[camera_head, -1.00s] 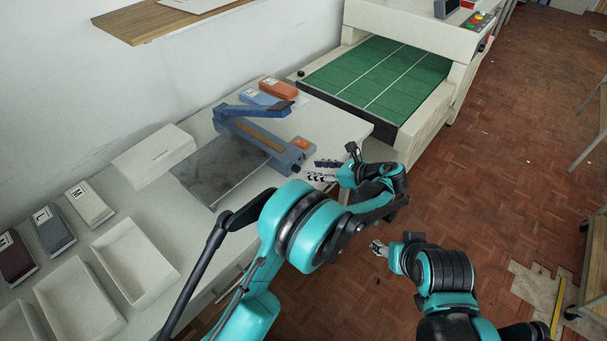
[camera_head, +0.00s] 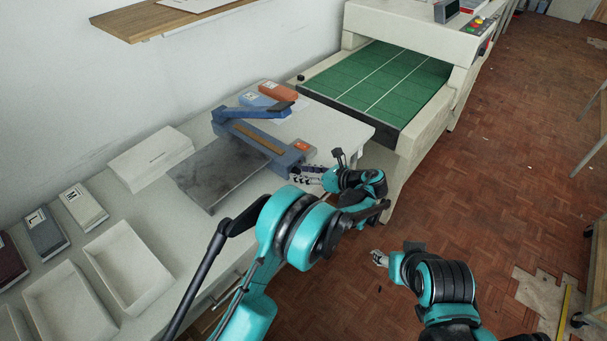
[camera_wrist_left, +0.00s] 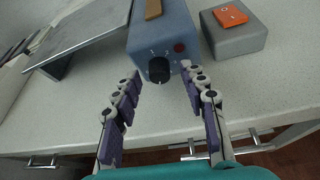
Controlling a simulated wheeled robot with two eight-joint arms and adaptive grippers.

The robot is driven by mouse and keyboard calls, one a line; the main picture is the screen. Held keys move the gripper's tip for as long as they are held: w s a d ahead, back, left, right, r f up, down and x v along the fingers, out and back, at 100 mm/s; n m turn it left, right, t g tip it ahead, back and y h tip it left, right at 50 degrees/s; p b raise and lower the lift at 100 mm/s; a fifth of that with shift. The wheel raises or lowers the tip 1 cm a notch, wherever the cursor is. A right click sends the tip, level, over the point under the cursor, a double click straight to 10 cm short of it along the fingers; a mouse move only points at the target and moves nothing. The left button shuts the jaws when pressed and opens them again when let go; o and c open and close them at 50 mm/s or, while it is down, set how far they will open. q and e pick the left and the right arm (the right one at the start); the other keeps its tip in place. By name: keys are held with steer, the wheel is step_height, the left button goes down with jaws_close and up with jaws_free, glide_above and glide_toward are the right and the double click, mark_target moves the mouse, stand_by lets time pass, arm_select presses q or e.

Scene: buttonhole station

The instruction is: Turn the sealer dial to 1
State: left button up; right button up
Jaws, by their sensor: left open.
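The blue sealer (camera_head: 262,140) lies on the white counter, its long arm raised. In the left wrist view its front face (camera_wrist_left: 165,40) shows a black dial (camera_wrist_left: 159,70) with small numbers around its top and a dark red round light to its right. The dial's exact setting is too small to tell. My left gripper (camera_head: 309,174) is at the sealer's front end. In the wrist view the open fingers (camera_wrist_left: 160,102) stand on either side in front of the dial, apart from it, with nothing between them. My right gripper (camera_head: 378,258) hangs over the floor, away from the counter.
A grey block with an orange switch (camera_wrist_left: 231,14) sits beside the sealer. A grey plate (camera_head: 215,175) stands on its other side. White trays (camera_head: 128,265) and labelled boxes line the counter's left. A green-belted machine (camera_head: 385,75) stands behind right.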

arm_select(q)
jaws_close()
steer(key=n, duration=0.1)
steer(key=n+t+h, duration=0.1)
steer(key=shift+s+a+n+t, duration=0.15)
steer(key=shift+n+t, duration=0.15)
steer(key=shift+s+n+t+h, duration=0.1)
steer(key=shift+n+t+h, duration=0.4)
steer(key=shift+n, duration=0.4)
jaws_free()
